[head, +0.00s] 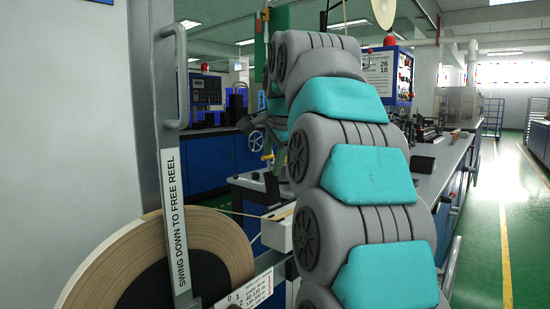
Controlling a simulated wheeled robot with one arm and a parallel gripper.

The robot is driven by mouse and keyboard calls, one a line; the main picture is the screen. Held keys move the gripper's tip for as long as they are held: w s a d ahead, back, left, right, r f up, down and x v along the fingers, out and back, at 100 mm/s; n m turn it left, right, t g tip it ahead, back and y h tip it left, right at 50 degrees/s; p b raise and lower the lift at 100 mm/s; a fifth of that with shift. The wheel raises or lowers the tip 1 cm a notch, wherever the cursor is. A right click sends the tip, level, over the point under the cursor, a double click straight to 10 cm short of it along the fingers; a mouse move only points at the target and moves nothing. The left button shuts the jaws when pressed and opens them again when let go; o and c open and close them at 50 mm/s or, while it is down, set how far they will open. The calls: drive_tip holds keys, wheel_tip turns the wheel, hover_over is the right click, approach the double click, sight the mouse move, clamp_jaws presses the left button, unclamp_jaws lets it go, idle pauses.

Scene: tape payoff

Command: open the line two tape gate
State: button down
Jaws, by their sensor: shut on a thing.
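A tall metal bar labelled "SWING DOWN TO FREE REEL" (175,220) stands upright in front of a large tape reel (215,237) at the lower left. A grey handle (176,75) is on the post above the label. A thin strip of tape runs right from the reel toward a white box (277,229). My arm arches up through the middle and away from me. Small grey parts by its far end may be my gripper, but its jaws and anything between them are too small and covered to make out. I cannot single out the tape gate for certain.
A white plate with numbers (250,291) is by the reel's lower right. A long grey bench (438,172) with equipment runs back at the right. Blue cabinets (207,162) stand behind. The green floor (490,230) at the far right is clear.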

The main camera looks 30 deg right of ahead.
drive_tip(key=shift+w+a+f, duration=0.25)
drive_tip(key=shift+a+f, duration=0.1)
drive_tip(key=shift+f, duration=0.25)
drive_tip(key=c, duration=0.9)
unclamp_jaws()
drive_tip(key=shift+r, duration=0.1)
drive_tip(key=shift+d+v, duration=0.15)
drive_tip(key=shift+v, duration=2)
drive_tip(key=shift+d+v, duration=0.2)
drive_tip(key=shift+v, duration=1.95)
drive_tip(key=shift+r, duration=0.1)
